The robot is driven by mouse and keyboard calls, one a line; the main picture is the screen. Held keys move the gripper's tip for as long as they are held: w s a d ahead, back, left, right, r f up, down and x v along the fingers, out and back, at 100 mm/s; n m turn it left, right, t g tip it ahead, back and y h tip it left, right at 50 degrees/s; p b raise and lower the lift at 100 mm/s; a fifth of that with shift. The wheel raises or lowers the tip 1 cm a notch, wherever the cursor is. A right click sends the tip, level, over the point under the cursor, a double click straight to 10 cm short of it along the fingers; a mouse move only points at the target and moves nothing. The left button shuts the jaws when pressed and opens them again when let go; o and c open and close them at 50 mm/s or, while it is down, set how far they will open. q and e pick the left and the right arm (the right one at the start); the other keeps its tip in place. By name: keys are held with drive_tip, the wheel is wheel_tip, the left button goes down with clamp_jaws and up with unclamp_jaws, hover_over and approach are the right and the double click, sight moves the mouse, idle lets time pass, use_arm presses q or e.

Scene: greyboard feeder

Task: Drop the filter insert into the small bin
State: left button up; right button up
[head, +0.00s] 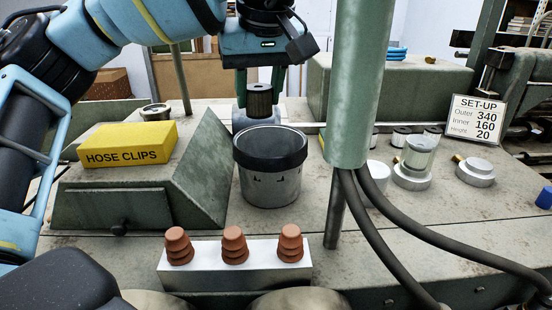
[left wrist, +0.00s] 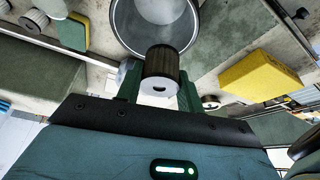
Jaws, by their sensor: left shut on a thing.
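The filter insert (head: 259,100) is a dark ribbed cylinder with pale end caps. My left gripper (head: 260,92) is shut on it and holds it upright, just above and behind the small bin's rim in the head view. The insert also shows in the left wrist view (left wrist: 161,65), between the green fingers. The small bin (head: 268,185) is a grey metal bucket with a dark rim, standing on the bench. In the left wrist view the bin (left wrist: 125,20) lies just beyond the insert, its open inside partly hidden by it. My right gripper is not in view.
A yellow hose clips box (head: 128,143) sits on a sloped green block left of the bin. A white block with stacked terracotta pieces (head: 234,274) stands in front. A green post (head: 355,80) with black hoses rises close on the right. A set-up sign (head: 475,118) stands farther right.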

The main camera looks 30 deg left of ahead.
sight(260, 117)
use_arm(q)
drive_tip(key=shift+s+f, duration=0.2)
drive_tip(key=shift+w+f, duration=0.1)
drive_tip(key=shift+f, duration=2.65)
drive_tip(key=o, duration=1.1)
drive_tip(key=shift+c, duration=0.2)
drive_tip(key=shift+v, duration=3.9)
